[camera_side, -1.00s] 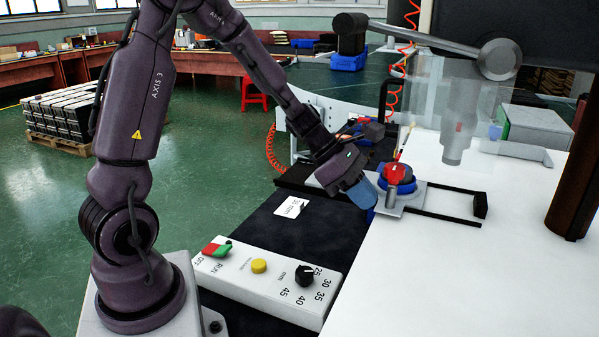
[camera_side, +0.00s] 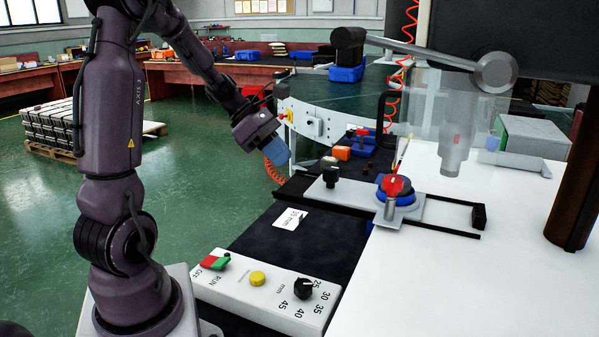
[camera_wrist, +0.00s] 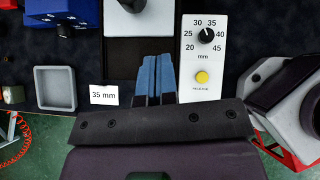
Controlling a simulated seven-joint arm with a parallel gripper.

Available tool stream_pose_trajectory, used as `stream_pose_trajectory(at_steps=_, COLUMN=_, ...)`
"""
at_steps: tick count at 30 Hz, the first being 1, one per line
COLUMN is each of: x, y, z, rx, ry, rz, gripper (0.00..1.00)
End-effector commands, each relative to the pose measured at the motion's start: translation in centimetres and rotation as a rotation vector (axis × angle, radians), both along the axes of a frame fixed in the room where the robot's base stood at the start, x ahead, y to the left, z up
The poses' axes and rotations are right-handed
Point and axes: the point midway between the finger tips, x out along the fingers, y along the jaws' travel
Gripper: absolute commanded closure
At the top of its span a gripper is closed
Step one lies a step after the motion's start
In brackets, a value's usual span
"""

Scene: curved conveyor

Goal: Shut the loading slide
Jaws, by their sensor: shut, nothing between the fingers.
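The loading slide is a pale plate (camera_side: 352,196) on dark rails. It has a black knob (camera_side: 331,169) at its left end and a blue round holder (camera_side: 397,196) with a red part (camera_side: 397,184) at its right. A stretch of open rail lies between the holder and the black end stop (camera_side: 479,216). My gripper (camera_side: 277,153) is shut and empty, left of the knob and apart from it, with blue fingertips pointing down. In the wrist view the fingers (camera_wrist: 153,80) show together, and the knobbed plate (camera_wrist: 140,20) is partly cut off at the top.
A control box (camera_side: 262,290) with dial and buttons stands in front. A "35 mm" card (camera_side: 289,219) lies on the black mat. A press ram (camera_side: 455,125) hangs behind a clear guard above the right part of the rails.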

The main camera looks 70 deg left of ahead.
Motion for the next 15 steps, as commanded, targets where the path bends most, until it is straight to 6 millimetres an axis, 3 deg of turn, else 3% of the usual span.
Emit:
stream_pose_trajectory(at_steps=1, x=-1.9, y=3.2, z=-0.2, rx=-0.004, ry=0.003, rz=0.026, gripper=1.00)
stream_pose_trajectory(at_steps=3, x=-4.4, y=6.0, z=0.1, rx=-0.008, ry=-0.006, rz=0.000, gripper=1.00)
stream_pose_trajectory(at_steps=4, x=-5.0, y=6.5, z=0.3, rx=-0.007, ry=-0.013, rz=-0.025, gripper=1.00)
stream_pose_trajectory(at_steps=9, x=-5.6, y=5.9, z=1.3, rx=-0.010, ry=-0.057, rz=-0.154, gripper=1.00)
stream_pose_trajectory(at_steps=15, x=-4.3, y=4.5, z=-0.4, rx=-0.011, ry=-0.059, rz=-0.161, gripper=1.00)
